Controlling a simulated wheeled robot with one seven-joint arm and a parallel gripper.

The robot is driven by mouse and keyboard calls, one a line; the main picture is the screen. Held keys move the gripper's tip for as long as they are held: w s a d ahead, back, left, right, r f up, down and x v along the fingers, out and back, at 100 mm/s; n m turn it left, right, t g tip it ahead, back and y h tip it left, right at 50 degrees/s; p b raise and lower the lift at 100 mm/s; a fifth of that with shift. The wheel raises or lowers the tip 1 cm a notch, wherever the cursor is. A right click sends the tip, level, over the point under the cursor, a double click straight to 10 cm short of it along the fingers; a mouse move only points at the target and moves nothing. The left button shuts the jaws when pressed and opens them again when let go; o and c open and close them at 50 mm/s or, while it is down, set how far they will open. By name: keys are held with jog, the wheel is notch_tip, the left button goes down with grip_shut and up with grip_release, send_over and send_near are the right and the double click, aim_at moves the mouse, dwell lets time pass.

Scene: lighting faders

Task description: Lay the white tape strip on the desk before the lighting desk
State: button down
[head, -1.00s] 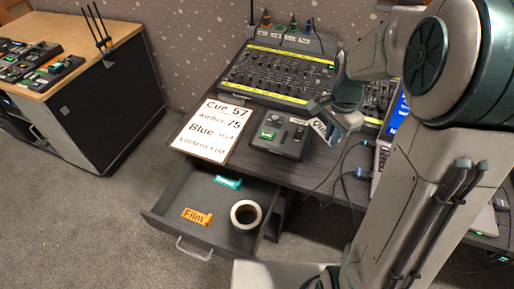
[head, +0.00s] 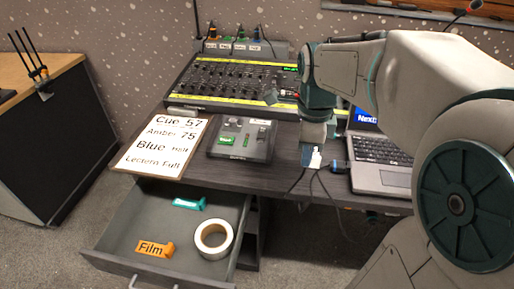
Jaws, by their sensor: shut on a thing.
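My gripper (head: 312,160) points down over the desk (head: 290,183), right of the small black control box. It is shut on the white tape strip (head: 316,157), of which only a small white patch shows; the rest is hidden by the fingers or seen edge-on. I cannot tell whether the strip touches the desk. The lighting desk (head: 232,82), a black fader board with yellow label strips, stands behind and left of my gripper. My arm hides its right part.
The black box (head: 242,140) and a cue board (head: 160,146) lie left of my gripper. A laptop (head: 382,180) and loose cables are to its right. Below, an open drawer (head: 125,222) holds a tape roll (head: 213,240), an orange Film piece (head: 154,248) and a teal piece (head: 189,204).

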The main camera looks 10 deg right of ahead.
jog(key=w+f, duration=0.2)
jog(key=w, duration=0.1)
jog(key=w+a+f+b, duration=0.1)
jog(key=w+f, duration=0.1)
jog(key=w, duration=0.2)
jog(key=w+f, duration=0.3)
jog(key=w, duration=0.1)
jog(key=shift+w+a+b, duration=0.1)
jog(key=shift+a+b, duration=0.05)
jog(key=shift+b, duration=0.15)
jog(key=shift+f+b, duration=0.55)
jog(key=shift+f, duration=1.3)
jog(key=shift+f, duration=0.15)
jog(key=c, duration=1.5)
grip_release()
